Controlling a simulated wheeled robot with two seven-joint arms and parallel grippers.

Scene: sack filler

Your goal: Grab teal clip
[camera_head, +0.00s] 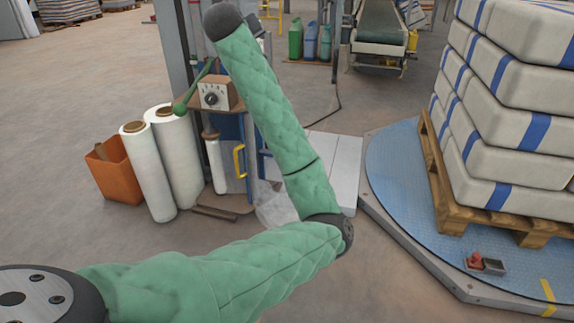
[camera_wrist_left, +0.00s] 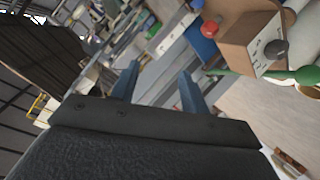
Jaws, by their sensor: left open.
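I cannot make out a teal clip in either view. My left gripper (camera_wrist_left: 159,72) is open in the left wrist view, with two blue-grey fingers spread apart and nothing visible held between them. Beyond the fingers are grey rails and frame parts of the machine, too jumbled to name. In the head view my green-sleeved left arm rises across the middle, and its fingers cannot be made out there. My right gripper is in neither view.
A control box (camera_head: 217,93) with a dark knob stands on a shelf beside a green lever (camera_head: 195,88); the box also shows in the wrist view (camera_wrist_left: 249,42). White rolls (camera_head: 148,175) and an orange bin (camera_head: 116,175) stand left. Stacked sacks (camera_head: 512,138) on a pallet stand right.

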